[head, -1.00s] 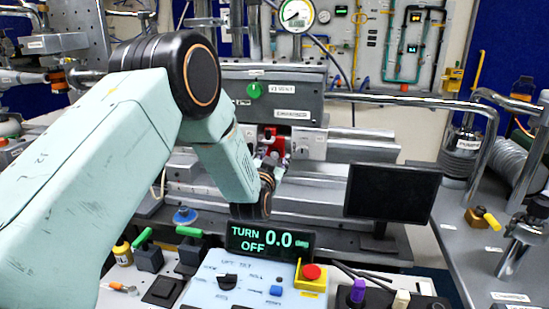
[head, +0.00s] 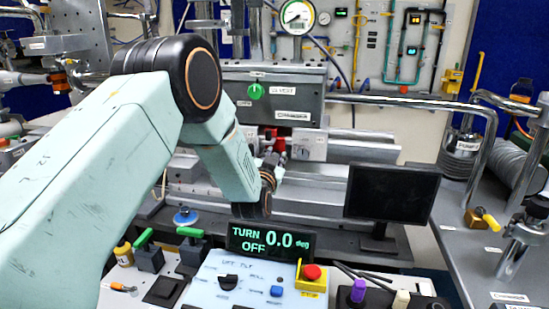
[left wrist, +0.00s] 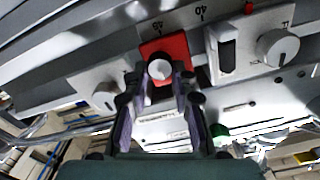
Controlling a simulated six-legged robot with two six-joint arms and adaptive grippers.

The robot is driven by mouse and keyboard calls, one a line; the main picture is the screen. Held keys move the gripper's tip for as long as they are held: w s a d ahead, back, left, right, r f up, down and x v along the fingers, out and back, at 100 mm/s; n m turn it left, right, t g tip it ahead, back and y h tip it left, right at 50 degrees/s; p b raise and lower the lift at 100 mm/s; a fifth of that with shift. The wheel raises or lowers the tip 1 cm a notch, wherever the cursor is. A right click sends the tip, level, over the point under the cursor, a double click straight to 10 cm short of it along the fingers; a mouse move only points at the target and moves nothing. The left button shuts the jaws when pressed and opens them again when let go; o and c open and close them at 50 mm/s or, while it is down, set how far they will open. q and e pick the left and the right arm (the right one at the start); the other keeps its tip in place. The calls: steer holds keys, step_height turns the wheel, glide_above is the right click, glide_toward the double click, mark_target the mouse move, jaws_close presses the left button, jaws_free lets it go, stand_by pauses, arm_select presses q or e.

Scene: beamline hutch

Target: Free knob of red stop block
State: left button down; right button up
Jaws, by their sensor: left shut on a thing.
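The red stop block (left wrist: 177,46) sits on a pale rail with number marks in the left wrist view. Its round pale knob (left wrist: 159,68) faces my left gripper (left wrist: 160,82). The two dark fingers stand one on each side of the knob and are shut on it. In the head view a small part of the red block (head: 280,143) shows beyond my left wrist, and the left gripper (head: 271,161) is at it, partly hidden by my own arm. My right gripper is in neither view.
A grey knob (left wrist: 277,47) on a pale carriage stands right of the block, and another knob (left wrist: 105,95) is at its left. A dark monitor (head: 391,193), a display reading TURN OFF 0.0 deg (head: 270,242) and a control box with a red stop button (head: 312,272) stand in front.

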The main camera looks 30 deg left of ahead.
arm_select(q)
steer(key=shift+f+n, duration=0.1)
steer(key=shift+n, duration=0.3)
steer(key=n+b, duration=0.1)
steer(key=n, duration=0.2)
steer(key=shift+a+n, duration=0.15)
steer(key=shift+n, duration=0.15)
steer(key=n+b, duration=0.2)
steer(key=n, duration=0.2)
steer(key=shift+f, duration=0.1)
steer(key=n+b, duration=0.2)
steer(key=n, duration=0.3)
steer(key=shift+s+a+f+n, duration=0.1)
steer(key=shift+n, duration=0.3)
steer(key=shift+n+b, duration=0.95)
steer(key=shift+n, duration=0.95)
